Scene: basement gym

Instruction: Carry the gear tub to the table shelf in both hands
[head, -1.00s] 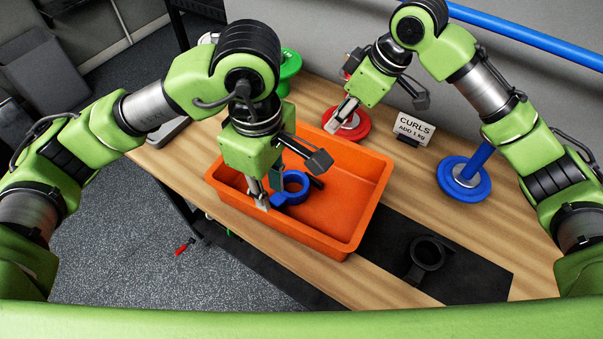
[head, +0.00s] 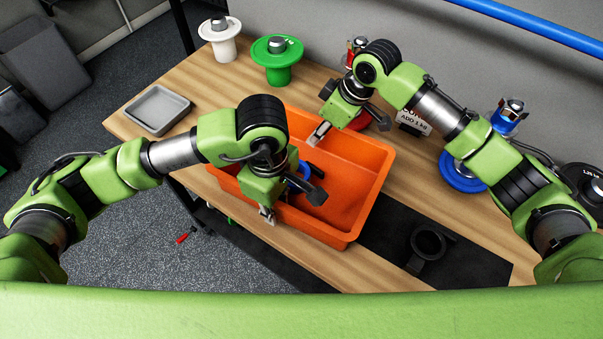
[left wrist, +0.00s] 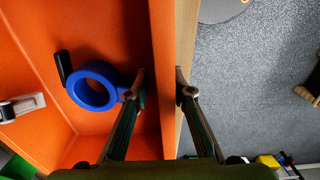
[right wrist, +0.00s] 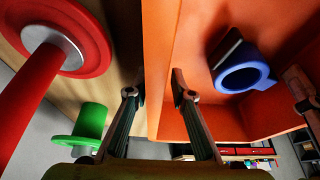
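The orange gear tub (head: 352,225) sits on the wooden table. A blue ring-shaped item (left wrist: 93,85) with a dark handle-like part lies inside it; it also shows in the right wrist view (right wrist: 243,77). My left gripper (head: 268,212) is at the tub's near wall. In the left wrist view its open fingers (left wrist: 162,92) stand on either side of that wall, with gaps. My right gripper (head: 319,134) is at the far wall. In the right wrist view its open fingers (right wrist: 155,90) straddle that wall, apart from it.
On the table are a grey tray (head: 157,109), a white stand (head: 219,40), a green stand (head: 277,62), a blue-based stand (head: 462,172) and a sign (head: 412,118). A black ring holder (head: 428,243) lies on a dark mat (head: 475,262). A red-handled item (head: 183,238) is on the floor.

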